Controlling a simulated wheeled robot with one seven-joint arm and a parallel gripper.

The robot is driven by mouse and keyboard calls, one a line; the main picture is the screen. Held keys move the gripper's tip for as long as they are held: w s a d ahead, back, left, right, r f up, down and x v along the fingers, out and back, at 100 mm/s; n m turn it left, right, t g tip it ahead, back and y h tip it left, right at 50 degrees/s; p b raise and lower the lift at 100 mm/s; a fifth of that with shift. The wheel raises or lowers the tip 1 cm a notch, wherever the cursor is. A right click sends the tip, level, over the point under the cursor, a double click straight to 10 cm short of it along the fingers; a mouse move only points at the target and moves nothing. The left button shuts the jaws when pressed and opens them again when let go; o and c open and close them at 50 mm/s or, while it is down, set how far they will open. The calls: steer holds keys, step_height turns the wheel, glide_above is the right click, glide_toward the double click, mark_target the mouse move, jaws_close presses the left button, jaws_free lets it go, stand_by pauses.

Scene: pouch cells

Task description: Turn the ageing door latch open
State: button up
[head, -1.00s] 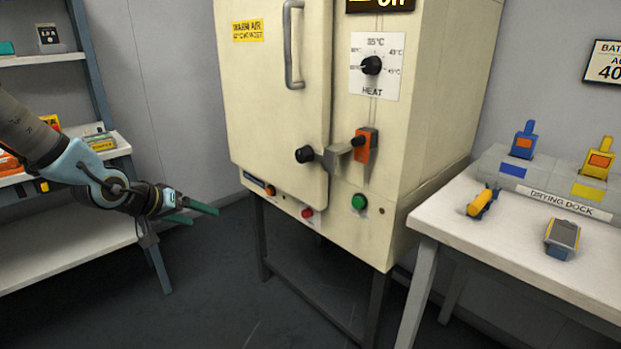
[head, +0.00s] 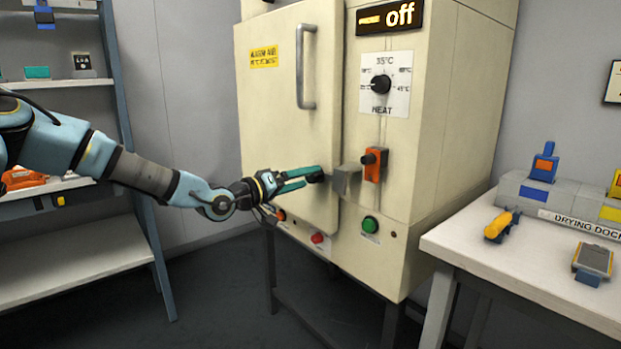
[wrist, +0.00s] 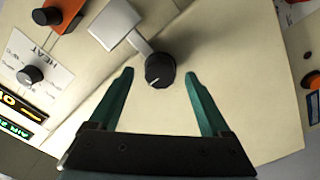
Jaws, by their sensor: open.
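The ageing cabinet's cream door (head: 278,110) is shut. Its latch has a black round knob (wrist: 160,69) joined to a grey metal arm (wrist: 118,25), which also shows in the head view (head: 345,179) reaching across the door's edge. My gripper (head: 311,177) has green fingers and is open at the latch knob. In the wrist view (wrist: 158,82) the knob lies between the two fingertips, with a gap on each side. In the head view the fingers partly hide the knob. An orange catch with a black knob (head: 375,164) sits right of the latch on the cabinet frame.
Above are a heat dial (head: 381,84) and a display reading "off" (head: 391,17). A red button (head: 317,238) and a green button (head: 370,224) sit below. A white table (head: 520,262) with a drying dock stands right; shelves (head: 75,257) stand left.

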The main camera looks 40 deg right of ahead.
mark_target(325, 179)
steer(key=shift+d, duration=1.25)
steer(key=shift+c, duration=0.4)
steer(key=shift+s, duration=0.1)
jaws_close()
